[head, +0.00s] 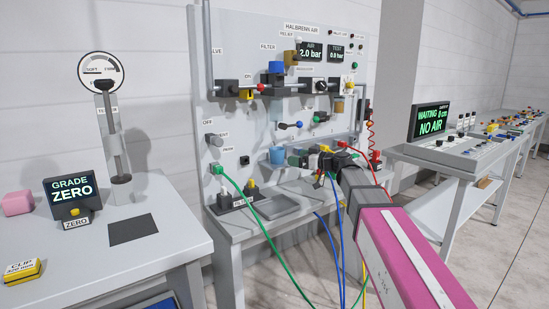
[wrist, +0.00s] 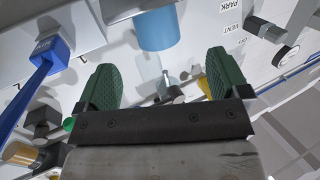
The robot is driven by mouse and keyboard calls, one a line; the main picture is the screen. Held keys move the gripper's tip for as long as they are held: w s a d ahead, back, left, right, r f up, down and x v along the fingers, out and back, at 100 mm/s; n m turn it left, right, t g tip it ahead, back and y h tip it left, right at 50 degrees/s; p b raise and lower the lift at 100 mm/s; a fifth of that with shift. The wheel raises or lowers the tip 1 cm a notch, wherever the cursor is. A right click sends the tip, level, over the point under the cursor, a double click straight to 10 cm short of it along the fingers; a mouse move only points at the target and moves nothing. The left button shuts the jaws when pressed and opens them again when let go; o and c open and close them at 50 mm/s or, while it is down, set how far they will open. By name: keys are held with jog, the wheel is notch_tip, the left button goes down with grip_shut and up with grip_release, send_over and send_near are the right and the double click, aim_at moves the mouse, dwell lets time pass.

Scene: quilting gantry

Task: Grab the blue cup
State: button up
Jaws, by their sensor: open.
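The blue cup (head: 277,155) is at the lower part of the upright pneumatic panel, just left of my gripper (head: 305,160) in the head view. In the wrist view, a blue cylindrical body (wrist: 158,28), which looks like this cup, shows at the top, cut off by the picture edge. My gripper (wrist: 160,80) has its two green ribbed fingers wide apart with no object held between them. The blue body lies beyond the fingertips and roughly centred on the gap. The fingers appear apart from it.
The panel (head: 235,115) carries several valves, gauges and knobs close around my gripper. Green hose (head: 252,225) and blue hoses (head: 328,245) hang in front. A grey shelf tray (head: 278,206) lies below the cup.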

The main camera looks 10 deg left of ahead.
aim_at(283, 154)
jog(key=x, duration=0.5)
jog(key=shift+w+a, duration=0.2)
jog(key=shift+a, duration=0.1)
jog(key=x, duration=0.5)
jog(key=shift+w+d, duration=0.1)
jog(key=shift+w, duration=0.1)
jog(key=c, duration=1.1)
jog(key=shift+o, duration=0.2)
jog(key=shift+r, duration=0.1)
